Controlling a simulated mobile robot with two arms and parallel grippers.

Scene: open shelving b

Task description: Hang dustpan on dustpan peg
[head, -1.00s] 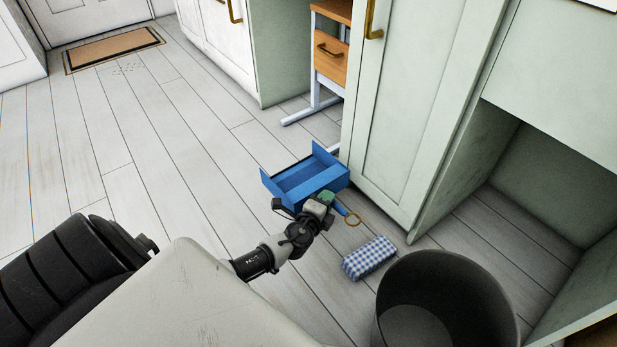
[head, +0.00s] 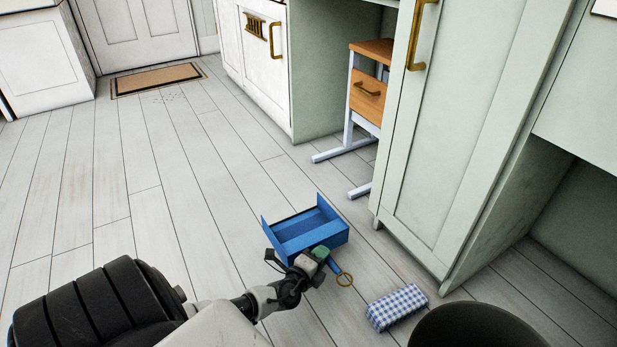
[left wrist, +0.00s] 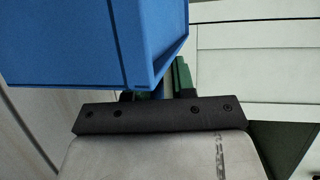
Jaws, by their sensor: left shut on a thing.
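My left gripper (head: 322,255) is shut on the dustpan's handle, between the pan and the ring. In the left wrist view the pan (left wrist: 90,45) fills the upper left, just beyond the green-tipped fingers (left wrist: 165,80). The fingers partly hide the handle. How high the dustpan is above the floor is hard to tell. No dustpan peg can be made out. My right gripper is not in view.
A blue-and-white checked block (head: 396,307) lies on the floor, beside a dark round bin (head: 478,328). Pale green cabinets (head: 440,150) stand at the right, with a wooden drawer unit (head: 367,92) behind. The plank floor (head: 120,190) is clear at left.

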